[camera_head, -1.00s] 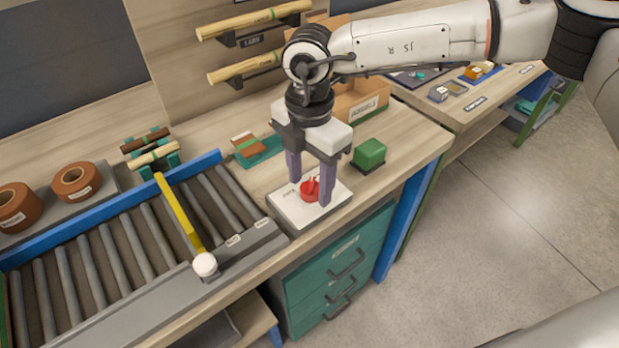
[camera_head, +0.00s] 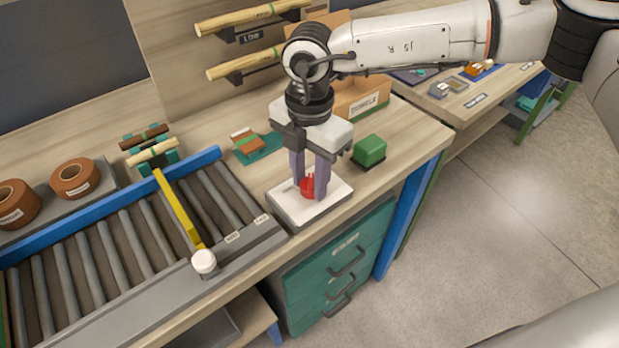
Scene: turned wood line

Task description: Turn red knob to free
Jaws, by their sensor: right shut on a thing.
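The red knob (camera_head: 306,187) sits on a white square plate (camera_head: 292,213) on the wooden bench. My right gripper (camera_head: 310,193) points down over the plate, and its two purple fingers are shut on the red knob from either side. The fingers hide part of the knob, and I cannot read any marks around it. My left gripper is not in view.
A green block (camera_head: 369,151) stands just right of the gripper. A roller conveyor (camera_head: 120,245) with a yellow bar (camera_head: 180,212) lies to the left. A cardboard box (camera_head: 362,96) stands behind the arm. Teal drawers (camera_head: 338,262) are below the bench.

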